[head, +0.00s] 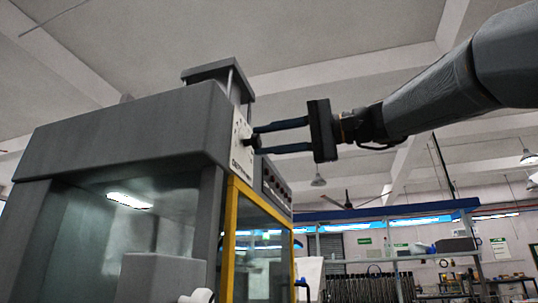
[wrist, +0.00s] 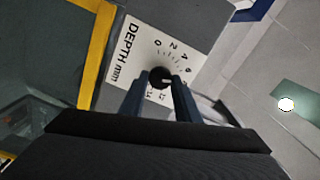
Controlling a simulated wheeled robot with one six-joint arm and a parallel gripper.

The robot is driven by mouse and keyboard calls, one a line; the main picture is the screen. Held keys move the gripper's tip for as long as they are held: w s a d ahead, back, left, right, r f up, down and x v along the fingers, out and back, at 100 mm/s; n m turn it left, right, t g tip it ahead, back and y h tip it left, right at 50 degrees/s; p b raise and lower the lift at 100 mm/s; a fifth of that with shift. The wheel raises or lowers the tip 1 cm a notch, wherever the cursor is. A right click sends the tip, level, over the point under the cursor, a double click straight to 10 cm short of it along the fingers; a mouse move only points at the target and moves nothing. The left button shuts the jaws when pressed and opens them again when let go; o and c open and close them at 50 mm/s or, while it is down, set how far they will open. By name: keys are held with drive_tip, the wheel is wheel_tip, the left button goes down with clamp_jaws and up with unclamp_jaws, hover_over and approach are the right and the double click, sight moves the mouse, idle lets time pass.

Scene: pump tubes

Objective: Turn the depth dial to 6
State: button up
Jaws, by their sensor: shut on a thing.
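The depth dial is a small black knob (wrist: 158,76) on a white plate (wrist: 120,65) marked "DEPTH mm". In the wrist view the plate is turned sideways, and the numbers 0 and 2 show above the knob. A short pale mark on the knob points roughly right; the number it points at cannot be read. My gripper (wrist: 160,84) is shut on the knob, one finger on each side, and the right finger covers part of the scale. In the head view my gripper (head: 254,139) reaches in from the right to the white plate (head: 241,148) on the grey machine's side.
The grey machine housing (head: 120,135) has a yellow-framed window (head: 231,220) below the plate. A row of red-marked controls (head: 275,187) sits to the right of the plate. A raised block on posts (head: 217,70) stands on top. Benches and shelves are far behind.

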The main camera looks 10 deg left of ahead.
drive_tip(key=shift+f+n+b, duration=0.15)
drive_tip(key=shift+n+b, duration=0.8)
drive_tip(key=shift+n, duration=0.15)
drive_tip(key=o, duration=1)
drive_tip(key=shift+o, duration=0.2)
drive_tip(key=shift+d, duration=0.1)
drive_tip(key=d, duration=0.7)
drive_tip(key=shift+s+d, duration=0.3)
